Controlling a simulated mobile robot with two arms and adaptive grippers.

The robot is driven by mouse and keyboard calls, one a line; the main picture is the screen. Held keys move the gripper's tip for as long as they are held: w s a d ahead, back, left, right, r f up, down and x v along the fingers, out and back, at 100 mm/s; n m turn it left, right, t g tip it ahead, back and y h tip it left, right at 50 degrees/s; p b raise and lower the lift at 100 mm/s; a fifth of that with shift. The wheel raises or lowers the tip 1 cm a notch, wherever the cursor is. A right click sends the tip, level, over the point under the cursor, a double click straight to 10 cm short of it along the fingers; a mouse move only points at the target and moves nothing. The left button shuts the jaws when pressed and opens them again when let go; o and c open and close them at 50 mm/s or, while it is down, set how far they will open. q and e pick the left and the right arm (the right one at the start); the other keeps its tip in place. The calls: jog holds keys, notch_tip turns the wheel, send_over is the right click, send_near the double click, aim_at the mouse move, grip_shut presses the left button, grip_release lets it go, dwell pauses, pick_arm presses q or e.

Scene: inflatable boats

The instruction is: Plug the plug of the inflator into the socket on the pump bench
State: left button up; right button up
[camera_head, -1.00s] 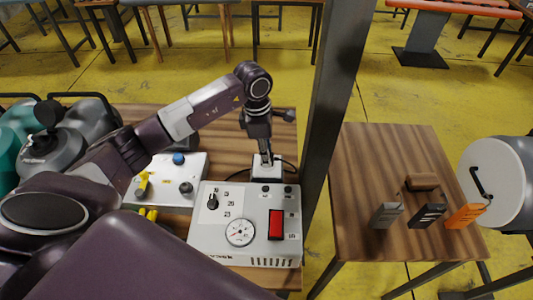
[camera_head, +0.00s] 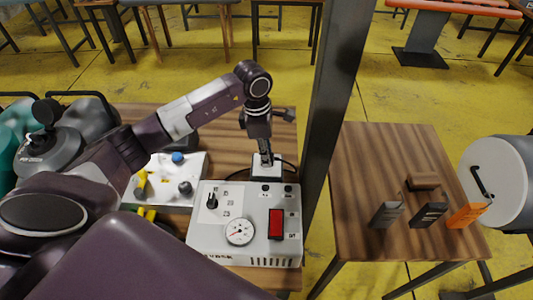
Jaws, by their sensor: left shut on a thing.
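My left gripper (camera_head: 264,157) points straight down behind the white inflator box and is shut on the plug, which is mostly hidden between the fingers. The fingertips are right at a small white socket block (camera_head: 267,175); I cannot tell whether the plug is in it or only over it. The inflator (camera_head: 218,232) is a white box with a round gauge, a black knob and a red switch. It stands on the wooden pump bench (camera_head: 277,136). A dark cable shows beside the block. My right gripper is not in view.
A dark post (camera_head: 331,100) rises just right of the bench. A white panel (camera_head: 198,170) with knobs lies left of the inflator. A wooden table (camera_head: 372,155) with small black, grey and orange items stands at right. Grey inflated shapes are at the left edge.

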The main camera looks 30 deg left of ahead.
pick_arm(q)
jog(key=shift+f+b, duration=0.35)
jog(key=shift+f, duration=0.05)
jog(key=o, duration=1.1)
jog(key=shift+o, duration=0.2)
notch_tip(320, 180, up, 12)
jog(key=a, duration=0.1)
jog(key=shift+s+a, duration=0.15)
jog(key=shift+s, duration=0.15)
